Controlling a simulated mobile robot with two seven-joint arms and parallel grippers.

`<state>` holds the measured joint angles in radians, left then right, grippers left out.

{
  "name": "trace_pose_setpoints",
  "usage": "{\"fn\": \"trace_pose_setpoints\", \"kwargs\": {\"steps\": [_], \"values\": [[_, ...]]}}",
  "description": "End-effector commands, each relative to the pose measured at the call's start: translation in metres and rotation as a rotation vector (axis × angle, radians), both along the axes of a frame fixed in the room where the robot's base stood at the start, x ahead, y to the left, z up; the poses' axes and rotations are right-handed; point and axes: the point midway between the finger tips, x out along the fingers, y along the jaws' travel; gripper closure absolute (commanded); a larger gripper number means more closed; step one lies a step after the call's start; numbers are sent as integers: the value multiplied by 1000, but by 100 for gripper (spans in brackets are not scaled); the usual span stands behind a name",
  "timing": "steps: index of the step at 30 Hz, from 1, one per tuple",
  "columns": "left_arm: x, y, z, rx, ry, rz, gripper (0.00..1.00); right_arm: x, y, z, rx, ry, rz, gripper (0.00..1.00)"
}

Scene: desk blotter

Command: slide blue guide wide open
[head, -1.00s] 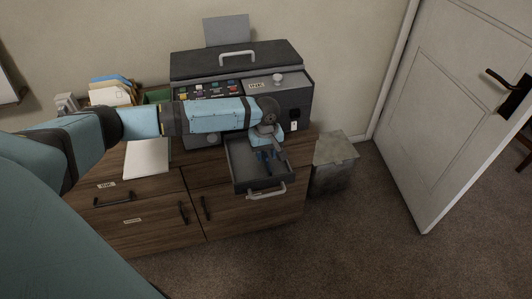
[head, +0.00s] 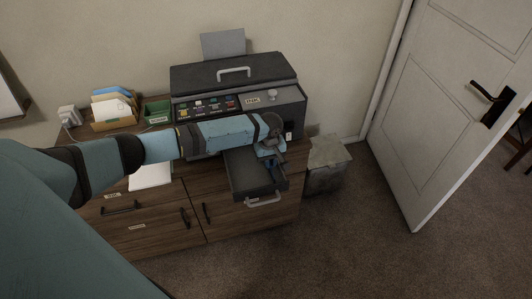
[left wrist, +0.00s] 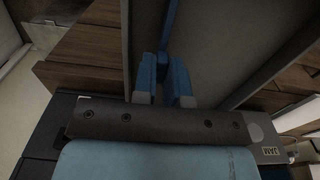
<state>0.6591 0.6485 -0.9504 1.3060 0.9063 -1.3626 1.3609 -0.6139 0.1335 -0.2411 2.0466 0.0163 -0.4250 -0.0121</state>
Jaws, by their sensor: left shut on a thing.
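The blue guide (left wrist: 171,22) shows in the left wrist view as a thin upright blue strip between my fingers. It sits in the dark pulled-out paper tray (head: 243,172) of the printer (head: 234,68). My left gripper (head: 271,163) reaches down into the tray near its right wall in the head view. In the left wrist view my left gripper (left wrist: 163,85) has its blue fingers shut on the guide. In the head view the gripper and wrist hide most of the guide. My right gripper is not in view.
The tray's light handle (head: 264,201) sticks out in front over the wooden cabinet (head: 235,222). A grey bin (head: 326,165) stands just right of the cabinet. A green box (head: 156,111) and a paper holder (head: 114,115) stand left of the printer.

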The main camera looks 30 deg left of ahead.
Motion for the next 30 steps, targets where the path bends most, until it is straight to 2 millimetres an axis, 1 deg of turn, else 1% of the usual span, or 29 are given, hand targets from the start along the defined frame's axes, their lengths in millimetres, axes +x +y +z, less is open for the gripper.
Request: {"fn": "trace_pose_setpoints", "kwargs": {"steps": [1, 6, 9, 12, 22, 23, 24, 26, 30], "values": [[4, -4, 14, -7, -3, 3, 100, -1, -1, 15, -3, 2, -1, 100], [8, -14, 10, -7, 6, 5, 100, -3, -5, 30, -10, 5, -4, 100], [17, -21, 5, -5, 6, 4, 100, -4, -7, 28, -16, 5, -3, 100], [21, -25, 3, -5, 8, 4, 100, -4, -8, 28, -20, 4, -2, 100], [23, -27, 1, -5, 5, 0, 100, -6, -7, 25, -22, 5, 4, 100], [23, -27, 1, -5, 5, 0, 86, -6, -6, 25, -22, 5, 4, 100], [23, -28, 0, -5, 6, 0, 77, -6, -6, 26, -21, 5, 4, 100], [23, -27, 0, -5, 7, 0, 63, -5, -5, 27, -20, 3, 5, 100], [22, -26, -1, -3, 9, 1, 62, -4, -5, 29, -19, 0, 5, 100]]}}
